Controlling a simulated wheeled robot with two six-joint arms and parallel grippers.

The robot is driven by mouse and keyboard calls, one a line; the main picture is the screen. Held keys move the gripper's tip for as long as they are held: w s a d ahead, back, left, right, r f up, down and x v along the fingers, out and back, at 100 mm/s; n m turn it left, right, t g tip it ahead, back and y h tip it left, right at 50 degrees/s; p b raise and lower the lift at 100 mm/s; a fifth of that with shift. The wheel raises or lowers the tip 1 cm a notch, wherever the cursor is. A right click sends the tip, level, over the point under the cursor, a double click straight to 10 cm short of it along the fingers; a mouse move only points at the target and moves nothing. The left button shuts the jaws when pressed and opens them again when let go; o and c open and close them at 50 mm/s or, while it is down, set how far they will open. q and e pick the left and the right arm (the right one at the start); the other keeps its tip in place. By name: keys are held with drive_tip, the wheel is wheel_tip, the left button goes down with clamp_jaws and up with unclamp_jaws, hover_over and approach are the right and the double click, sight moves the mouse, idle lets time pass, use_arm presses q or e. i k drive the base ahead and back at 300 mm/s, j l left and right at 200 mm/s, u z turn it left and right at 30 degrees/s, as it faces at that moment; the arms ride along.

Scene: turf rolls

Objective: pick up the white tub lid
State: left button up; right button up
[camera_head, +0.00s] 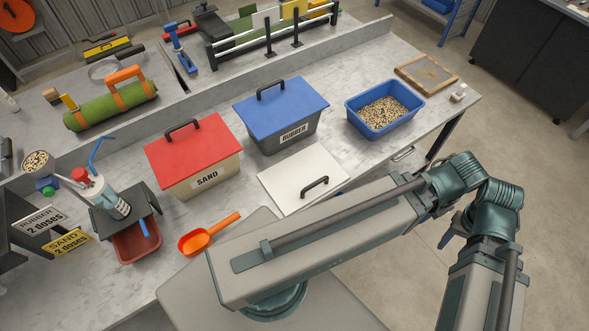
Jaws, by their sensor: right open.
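The white tub lid (292,177) is a flat white square with a black bar handle (314,187) on top. It lies near the front edge of the workbench, in front of the blue-lidded tub. My right arm crosses just in front of it and runs close to its lower edge. Little of my right gripper (451,232) shows beside the arm's bent joints at the right; it is open, away from the lid and not touching it. My left gripper is not in view.
A red-lidded SAND tub (197,170) and a blue-lidded RUBBER tub (291,131) stand behind the lid. A blue tray of granules (352,112) is to the right. An orange scoop (197,240) lies to the left. A low ledge runs behind the tubs.

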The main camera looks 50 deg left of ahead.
sight(294, 182)
drive_tip(key=i+j+u, duration=0.1)
drive_tip(key=j+u, duration=0.3)
drive_tip(key=i+j+u, duration=0.1)
drive_tip(key=u, duration=0.3)
drive_tip(key=i+j+u, duration=0.15)
drive_tip(key=j+u, duration=0.25)
drive_tip(key=l, duration=0.05)
